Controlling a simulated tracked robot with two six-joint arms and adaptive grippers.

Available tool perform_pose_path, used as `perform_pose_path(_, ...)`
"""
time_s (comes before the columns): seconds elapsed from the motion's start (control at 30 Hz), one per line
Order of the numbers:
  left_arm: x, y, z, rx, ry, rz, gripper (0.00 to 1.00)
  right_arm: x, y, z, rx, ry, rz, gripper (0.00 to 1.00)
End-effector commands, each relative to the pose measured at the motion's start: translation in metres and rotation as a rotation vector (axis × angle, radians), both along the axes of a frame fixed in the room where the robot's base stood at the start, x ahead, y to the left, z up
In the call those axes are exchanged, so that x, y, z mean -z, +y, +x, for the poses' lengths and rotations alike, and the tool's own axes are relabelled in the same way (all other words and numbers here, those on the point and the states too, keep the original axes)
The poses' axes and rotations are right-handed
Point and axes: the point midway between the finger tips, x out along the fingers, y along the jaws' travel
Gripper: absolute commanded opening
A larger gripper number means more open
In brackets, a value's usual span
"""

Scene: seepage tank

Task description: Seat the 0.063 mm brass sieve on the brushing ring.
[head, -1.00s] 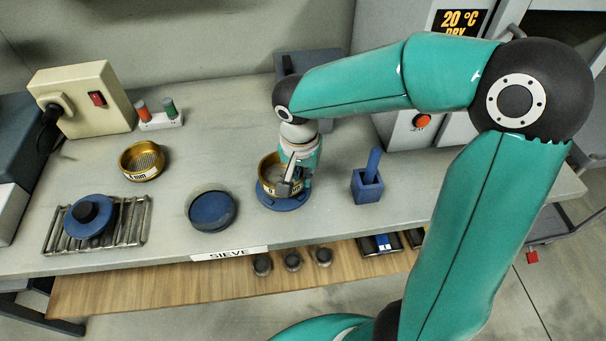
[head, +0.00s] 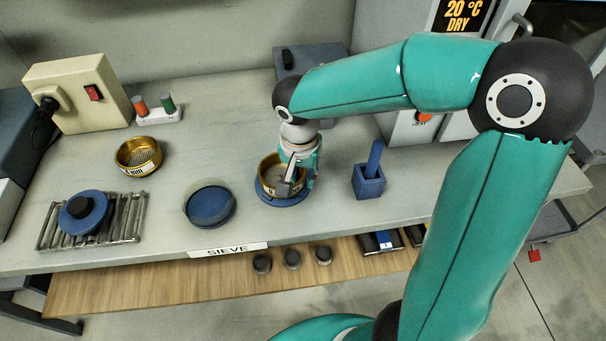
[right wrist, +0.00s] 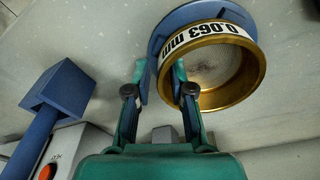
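The 0.063 mm brass sieve (head: 267,175) sits on the blue brushing ring (head: 284,201) near the front of the bench. In the right wrist view, the sieve (right wrist: 254,75) shows its label and mesh, and part of the ring (right wrist: 170,22) shows beyond it. My right gripper (head: 290,182) is at the sieve's right side. In the right wrist view, its fingers (right wrist: 162,82) are apart, one outside the sieve wall and one over its inside. A gap shows between the outer finger and the wall. My left gripper is not in view.
A blue pan (head: 210,206) stands left of the ring, and another brass sieve (head: 138,156) behind it. A blue lidded piece (head: 84,213) rests on a metal rack (head: 126,220). A blue brush holder (head: 368,184) stands close to the right. Bare bench lies between them.

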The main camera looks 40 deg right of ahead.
Motion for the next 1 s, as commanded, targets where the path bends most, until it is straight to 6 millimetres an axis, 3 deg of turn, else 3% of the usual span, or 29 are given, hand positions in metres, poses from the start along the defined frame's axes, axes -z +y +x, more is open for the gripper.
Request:
perform_pose_path(0.47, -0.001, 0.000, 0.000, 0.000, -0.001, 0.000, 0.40, -0.007, 0.001, 0.000, 0.000, -0.001, -0.002, 0.35)
perform_pose_path(1.0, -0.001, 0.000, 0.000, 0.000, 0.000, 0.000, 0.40, -0.100, 0.011, -0.003, -0.001, -0.004, 0.001, 0.35)
